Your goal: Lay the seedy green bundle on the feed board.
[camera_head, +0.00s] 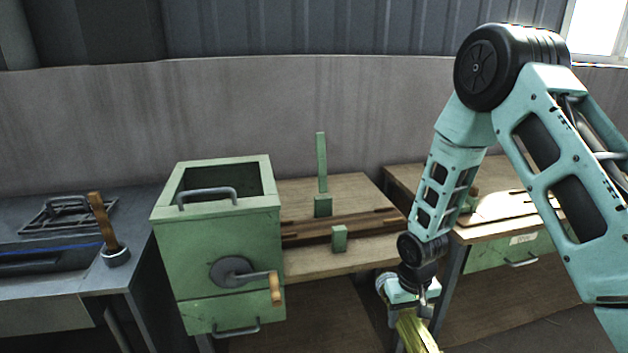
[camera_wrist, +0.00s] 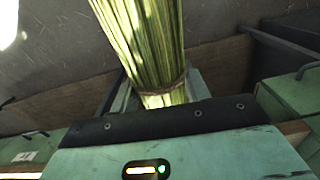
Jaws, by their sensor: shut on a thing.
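A yellow-green bundle of stalks (camera_head: 415,334) hangs from my gripper (camera_head: 408,306) at the bottom of the head view, its lower end cut off by the frame. In the wrist view the bundle (camera_wrist: 142,38) runs up from between my fingers, with a brown tie band around it. My gripper is shut on it. Seeds cannot be made out. A wooden board (camera_head: 345,262), which looks like the feed board, lies right of the green crank box, left of and beyond my gripper. The bundle is apart from it.
The green box (camera_head: 215,262) has a crank with a wooden handle. A thin green post (camera_head: 321,160) and low green blocks stand on the board beside dark slotted rails. A bench with a green drawer (camera_head: 510,252) is at right, a dark bench (camera_head: 40,275) at left.

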